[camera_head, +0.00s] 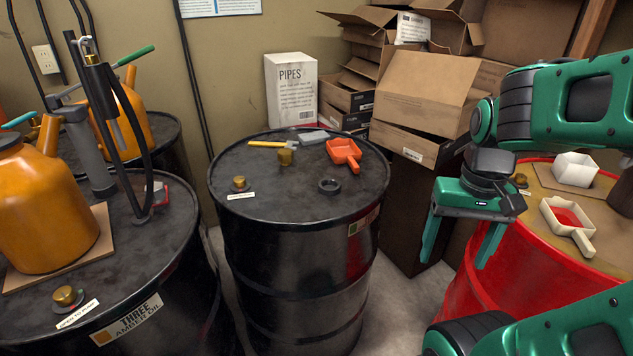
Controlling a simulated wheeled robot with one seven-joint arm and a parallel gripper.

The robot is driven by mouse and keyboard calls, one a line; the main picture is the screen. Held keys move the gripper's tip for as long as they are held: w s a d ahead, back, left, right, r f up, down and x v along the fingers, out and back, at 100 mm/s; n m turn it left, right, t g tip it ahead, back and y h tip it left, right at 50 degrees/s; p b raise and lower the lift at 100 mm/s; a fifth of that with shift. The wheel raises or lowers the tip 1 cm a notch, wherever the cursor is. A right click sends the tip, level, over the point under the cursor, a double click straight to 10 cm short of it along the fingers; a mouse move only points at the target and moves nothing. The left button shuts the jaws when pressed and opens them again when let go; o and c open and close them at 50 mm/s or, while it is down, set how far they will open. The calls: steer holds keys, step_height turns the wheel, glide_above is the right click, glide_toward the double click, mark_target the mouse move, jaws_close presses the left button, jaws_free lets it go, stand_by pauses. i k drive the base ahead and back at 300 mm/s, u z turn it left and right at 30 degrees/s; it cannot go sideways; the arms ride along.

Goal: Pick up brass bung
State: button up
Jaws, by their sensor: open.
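A brass bung (285,157) stands on the lid of the middle black drum (300,198), near the yellow-handled tool. A second brass bung (239,183) sits at the left of the same lid, above a small white label. Another brass bung (66,295) is on the left drum, and a brass piece (520,180) shows on the red drum, partly behind my arm. A dark ring (330,186) lies or is set in the middle lid. My gripper (457,258) is open and empty, fingers pointing down, right of the middle drum and in front of the red drum.
An orange scoop (344,152), a grey block (314,137) and a yellow-handled tool (268,144) lie at the back of the middle lid. The left drum (150,260) carries a pump (100,120) and an orange jug (45,205). Cardboard boxes (425,95) stand behind.

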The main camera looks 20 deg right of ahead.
mark_target(286, 156)
steer(key=u, duration=0.3)
steer(key=i, duration=1)
steer(key=z, duration=0.1)
